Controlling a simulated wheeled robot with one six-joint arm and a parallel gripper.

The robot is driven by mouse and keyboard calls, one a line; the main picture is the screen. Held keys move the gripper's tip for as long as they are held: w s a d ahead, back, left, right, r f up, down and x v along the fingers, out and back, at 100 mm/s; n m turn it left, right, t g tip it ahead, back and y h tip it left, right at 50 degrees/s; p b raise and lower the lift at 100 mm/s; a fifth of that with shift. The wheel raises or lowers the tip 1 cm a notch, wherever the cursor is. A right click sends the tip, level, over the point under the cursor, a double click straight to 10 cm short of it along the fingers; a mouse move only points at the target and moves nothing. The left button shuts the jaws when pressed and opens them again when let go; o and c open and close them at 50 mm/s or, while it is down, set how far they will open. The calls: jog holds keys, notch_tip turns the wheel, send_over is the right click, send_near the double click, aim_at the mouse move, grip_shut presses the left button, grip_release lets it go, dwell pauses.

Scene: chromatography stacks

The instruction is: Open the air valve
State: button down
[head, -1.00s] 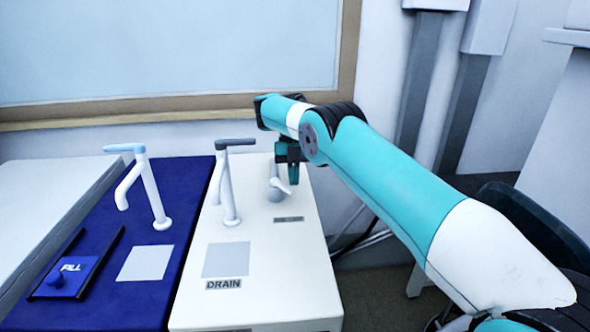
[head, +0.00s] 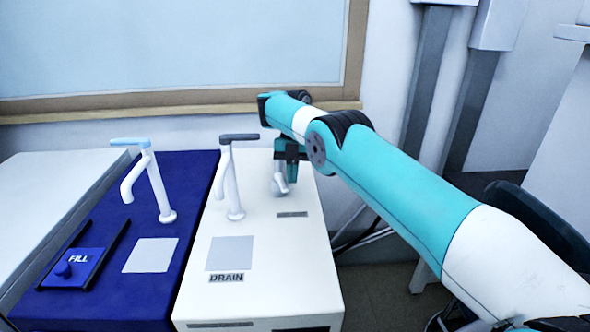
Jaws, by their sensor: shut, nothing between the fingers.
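A small white valve (head: 278,187) stands at the back right of the white cabinet top, behind a small grey label (head: 292,214) too small to read. I take it for the air valve. My gripper (head: 291,179) points down at this valve, and its teal fingers hide part of the valve's upper portion and handle. The fingers look closed, with nothing seen between them. I cannot tell whether they touch the handle.
A white tap with a grey lever (head: 239,137) stands left of my gripper, behind the DRAIN label (head: 226,278). A tap with a light blue lever (head: 130,142) stands on the blue cabinet (head: 128,286), near the FILL slider (head: 75,262). A wall board is behind.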

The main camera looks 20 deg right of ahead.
jog(key=shift+w+a+p, duration=0.15)
jog(key=shift+w+p, duration=0.2)
jog(key=shift+p, duration=0.15)
jog(key=d, duration=0.4)
jog(key=shift+s+d+r, duration=0.15)
jog(key=shift+d+r, duration=0.15)
jog(key=shift+r, duration=0.1)
jog(key=d+r+p, duration=0.1)
jog(key=d+r, duration=0.2)
jog(key=r, duration=0.5)
jog(key=shift+s+r, duration=0.2)
jog(key=shift+r, duration=0.1)
